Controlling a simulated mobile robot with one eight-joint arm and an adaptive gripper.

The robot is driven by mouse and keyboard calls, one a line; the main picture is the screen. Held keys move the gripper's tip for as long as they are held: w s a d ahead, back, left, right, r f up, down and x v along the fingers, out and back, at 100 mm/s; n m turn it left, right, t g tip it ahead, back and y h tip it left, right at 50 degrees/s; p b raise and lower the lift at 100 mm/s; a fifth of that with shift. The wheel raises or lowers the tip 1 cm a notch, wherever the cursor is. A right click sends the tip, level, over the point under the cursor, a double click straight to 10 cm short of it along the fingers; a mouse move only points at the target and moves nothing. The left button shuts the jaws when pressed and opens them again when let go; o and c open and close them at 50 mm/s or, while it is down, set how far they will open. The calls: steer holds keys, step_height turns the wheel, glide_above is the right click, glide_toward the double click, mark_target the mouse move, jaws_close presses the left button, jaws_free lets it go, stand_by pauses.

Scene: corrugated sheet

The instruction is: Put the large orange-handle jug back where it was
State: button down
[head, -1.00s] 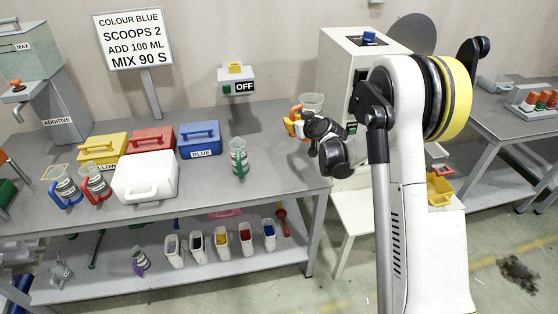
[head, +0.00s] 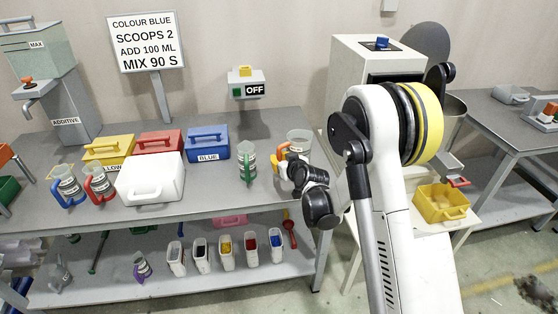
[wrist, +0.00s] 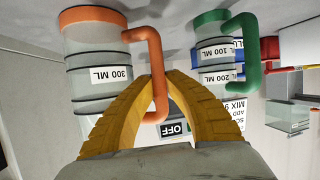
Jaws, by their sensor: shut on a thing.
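The large clear jug (head: 299,138) with the orange handle is at the right end of the grey bench. In the wrist view it appears upside down, with a 300 ML label (wrist: 110,75) and its orange handle (wrist: 155,75). My gripper (head: 287,160) is shut on that handle; its yellow fingers (wrist: 165,90) close around it in the wrist view. I cannot tell whether the jug touches the bench. A green-handle jug (head: 247,160) stands to its left. A blue-handle jug (head: 68,186) and a red-handle jug (head: 98,184) stand at the bench's left.
A yellow outline (head: 60,171) lies behind the blue-handle jug. A white box (head: 150,180) and yellow, red and blue (head: 207,146) boxes fill the middle left. The OFF switch box (head: 247,85) is behind. A yellow bin (head: 442,203) stands on the right.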

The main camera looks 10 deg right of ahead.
steer(key=c, duration=1.5)
jaws_free()
steer(key=shift+f, duration=0.1)
